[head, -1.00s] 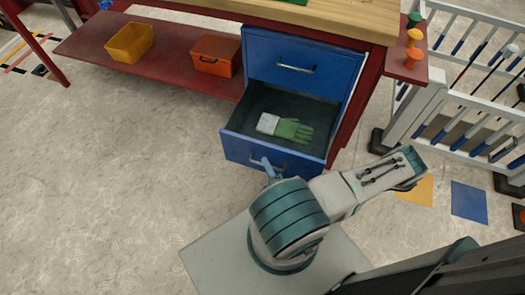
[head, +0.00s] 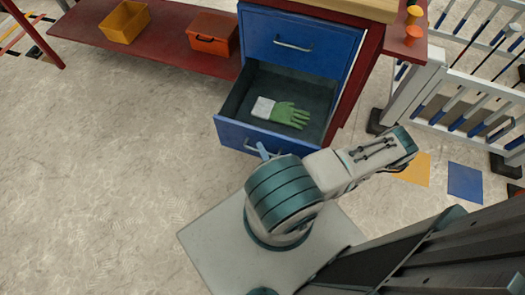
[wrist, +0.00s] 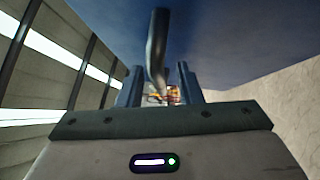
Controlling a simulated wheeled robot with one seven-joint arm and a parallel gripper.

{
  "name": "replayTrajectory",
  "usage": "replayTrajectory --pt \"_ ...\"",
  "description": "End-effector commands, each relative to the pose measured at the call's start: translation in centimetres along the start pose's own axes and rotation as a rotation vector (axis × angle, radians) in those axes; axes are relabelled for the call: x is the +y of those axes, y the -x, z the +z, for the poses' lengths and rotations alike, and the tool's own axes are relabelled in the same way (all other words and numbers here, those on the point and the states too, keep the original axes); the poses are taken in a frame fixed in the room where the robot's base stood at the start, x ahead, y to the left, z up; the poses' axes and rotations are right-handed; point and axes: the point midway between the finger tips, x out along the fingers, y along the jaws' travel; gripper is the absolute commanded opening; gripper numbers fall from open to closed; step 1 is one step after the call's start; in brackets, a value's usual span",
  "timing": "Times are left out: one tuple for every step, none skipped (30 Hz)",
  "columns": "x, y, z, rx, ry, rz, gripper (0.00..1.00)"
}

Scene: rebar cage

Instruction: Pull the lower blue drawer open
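The lower blue drawer (head: 235,138) stands well out from the red workbench, open at the top. A green and white glove (head: 285,112) lies inside it. Its metal handle shows partly at the front in the head view, with my gripper (head: 262,150) at it and mostly hidden behind my arm. In the wrist view the handle (wrist: 157,45) runs between the two fingers of my gripper (wrist: 160,88), with a gap visible on each side, so the fingers look open around it. The blue drawer front fills the top.
The upper blue drawer (head: 337,48) is shut above. An orange-yellow bin (head: 124,22) and a red-orange box (head: 213,32) sit on the lower red shelf (head: 165,42). A white rack (head: 480,85) stands at right. The floor at left is clear.

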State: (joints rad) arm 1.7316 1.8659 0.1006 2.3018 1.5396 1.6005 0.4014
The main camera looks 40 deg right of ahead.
Motion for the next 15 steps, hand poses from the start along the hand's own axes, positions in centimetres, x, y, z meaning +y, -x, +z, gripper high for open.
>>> replayTrajectory --pt "0.0 0.0 0.0 0.001 0.000 0.000 0.32" --pt "0.0 0.0 0.0 0.001 0.000 0.000 0.32" --pt "0.0 0.1 0.0 0.002 0.000 0.000 0.32" --pt "0.0 0.3 0.0 0.001 0.000 0.000 0.32" --pt "0.0 0.5 0.0 0.001 0.000 0.000 0.32" --pt "0.0 0.8 0.0 0.000 0.000 -0.001 0.32" --pt "0.0 1.2 0.0 0.000 0.000 -0.002 0.32" --pt "0.0 1.6 0.0 0.001 0.000 -0.001 0.32" --pt "0.0 2.3 0.0 0.001 0.000 -0.003 0.32" --pt "0.0 2.9 0.0 0.000 -0.001 -0.002 0.32" --pt "0.0 3.5 0.0 -0.001 -0.001 -0.003 0.32" --pt "0.0 4.5 0.0 -0.002 -0.001 -0.003 0.32" --pt "0.0 5.2 0.0 -0.002 0.000 -0.004 0.32" --pt "0.0 5.9 0.0 -0.002 -0.001 -0.003 0.32" --pt "0.0 6.8 0.0 -0.002 0.001 -0.004 0.32"
